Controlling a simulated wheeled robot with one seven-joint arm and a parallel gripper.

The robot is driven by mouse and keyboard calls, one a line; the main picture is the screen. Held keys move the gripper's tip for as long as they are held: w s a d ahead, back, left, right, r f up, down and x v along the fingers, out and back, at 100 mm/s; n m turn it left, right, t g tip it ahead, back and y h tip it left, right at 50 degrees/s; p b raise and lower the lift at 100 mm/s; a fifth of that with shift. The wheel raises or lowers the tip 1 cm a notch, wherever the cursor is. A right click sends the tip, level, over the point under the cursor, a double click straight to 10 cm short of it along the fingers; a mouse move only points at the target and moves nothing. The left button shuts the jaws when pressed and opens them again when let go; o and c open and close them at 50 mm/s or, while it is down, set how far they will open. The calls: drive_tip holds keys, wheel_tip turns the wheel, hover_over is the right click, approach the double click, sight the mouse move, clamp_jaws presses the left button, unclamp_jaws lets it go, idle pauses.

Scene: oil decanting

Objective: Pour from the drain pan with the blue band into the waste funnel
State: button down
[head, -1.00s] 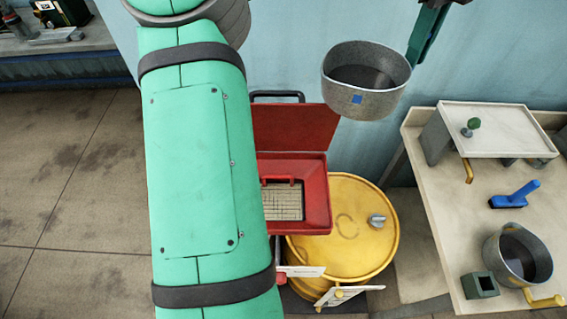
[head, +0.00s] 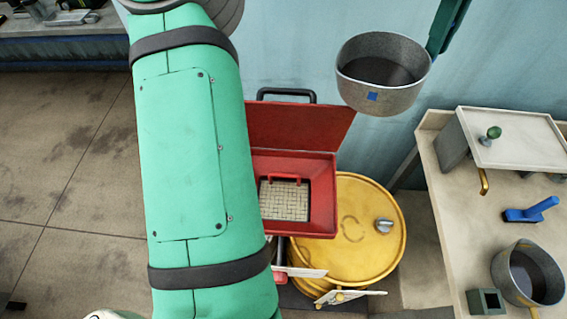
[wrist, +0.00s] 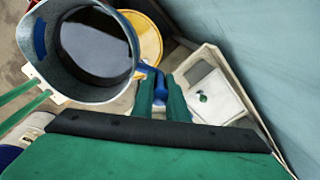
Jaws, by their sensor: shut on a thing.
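The held drain pan (head: 385,92) is grey, with a blue patch on its wall and dark liquid inside. It is up in the air, roughly level, to the upper right of the red waste funnel (head: 325,190) in the head view. In the wrist view the pan (wrist: 118,92) fills the upper left. My gripper (wrist: 162,98) is shut on the pan's blue handle; in the head view only part of it (head: 447,25) shows at the top edge. The funnel has a raised lid and a pale grate inside, and sits over a yellow drum (head: 375,245).
A bench (head: 455,215) at right holds a second grey pan (head: 527,272) with a yellow handle, a blue brush-like tool (head: 530,211), a small dark square cup (head: 486,301) and a raised white tray (head: 510,150). A blue wall is behind. My arm covers the left middle.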

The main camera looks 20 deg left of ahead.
drive_tip(key=s+a+r+t+h, duration=0.4)
drive_tip(key=s+a+r, duration=0.2)
drive_tip(key=a+r, duration=0.1)
drive_tip(key=shift+r+h, duration=0.3)
drive_tip(key=shift+r, duration=0.2)
idle(0.6)
drive_tip(key=shift+s+a+r, duration=0.15)
drive_tip(key=shift+a, duration=0.15)
idle(0.4)
drive_tip(key=shift+s+t+p, duration=0.3)
drive_tip(key=shift+s+a+r+t+h, duration=0.25)
drive_tip(key=shift+a+t+h, duration=0.05)
drive_tip(key=shift+a+h, duration=0.2)
idle(0.5)
drive_tip(key=shift+s+a+r+t+h+p, duration=0.15)
drive_tip(key=shift+s+a+t+h+p, duration=0.25)
drive_tip(key=shift+s+a, duration=0.2)
drive_tip(key=shift+s+a+r+t+h+p, duration=0.15)
drive_tip(key=shift+s+a+t+h+p, duration=0.1)
drive_tip(key=shift+s+a+t+h, duration=0.25)
idle(1.1)
